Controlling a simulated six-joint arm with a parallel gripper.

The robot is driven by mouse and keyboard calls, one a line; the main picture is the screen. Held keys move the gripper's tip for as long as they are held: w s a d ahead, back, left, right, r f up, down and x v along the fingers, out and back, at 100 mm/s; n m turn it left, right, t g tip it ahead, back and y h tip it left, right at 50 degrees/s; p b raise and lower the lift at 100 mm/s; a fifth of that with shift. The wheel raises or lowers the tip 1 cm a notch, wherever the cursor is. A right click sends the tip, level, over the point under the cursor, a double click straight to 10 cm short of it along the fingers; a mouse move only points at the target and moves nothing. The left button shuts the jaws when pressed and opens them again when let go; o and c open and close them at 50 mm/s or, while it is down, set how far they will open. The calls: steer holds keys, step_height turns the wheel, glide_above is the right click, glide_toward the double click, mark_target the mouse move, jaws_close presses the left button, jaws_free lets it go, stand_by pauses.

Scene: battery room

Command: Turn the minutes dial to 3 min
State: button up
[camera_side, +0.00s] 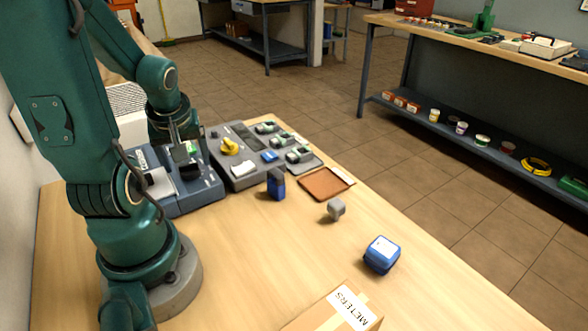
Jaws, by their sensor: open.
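My gripper (184,145) points down at the end of the teal arm, over a blue-grey device (204,193) at the left of the bench. It is open, and its fingers are small and dark here. A grey panel (242,179) stands just right of that device. It carries a yellow knob (229,146), a dark strip, a blue part (270,156) and a pale label (243,170). The yellow knob is apart from my gripper. I cannot read any minutes scale or tell which dial is the minutes dial.
Green-and-white units (299,154) sit along the panel's right side. The bench's middle front is clear.

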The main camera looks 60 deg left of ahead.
steer(key=shift+v, duration=2.55)
